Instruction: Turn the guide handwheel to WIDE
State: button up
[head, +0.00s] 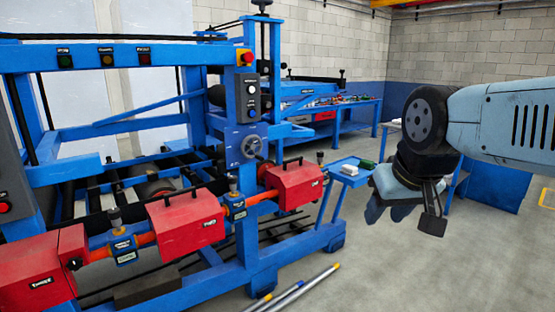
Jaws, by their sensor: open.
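A small grey handwheel (252,147) is mounted on a blue plate on the front of the blue machine frame, left of the picture's middle. Its markings and pointer are too small to read. My gripper (405,211) hangs at the right, at the end of my arm, well apart from the handwheel and touching nothing. It is open and empty, though its fingers are partly hidden by its own body.
Above the handwheel is a control box (251,100) with knobs, topped by a yellow and red button (245,58). Red guard boxes (290,183) with handles stick out below. Rods (300,290) lie on the otherwise open floor.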

aim_at(250, 146)
jog(key=z, duration=0.15)
jog(key=i, duration=1)
jog(key=u, duration=0.1)
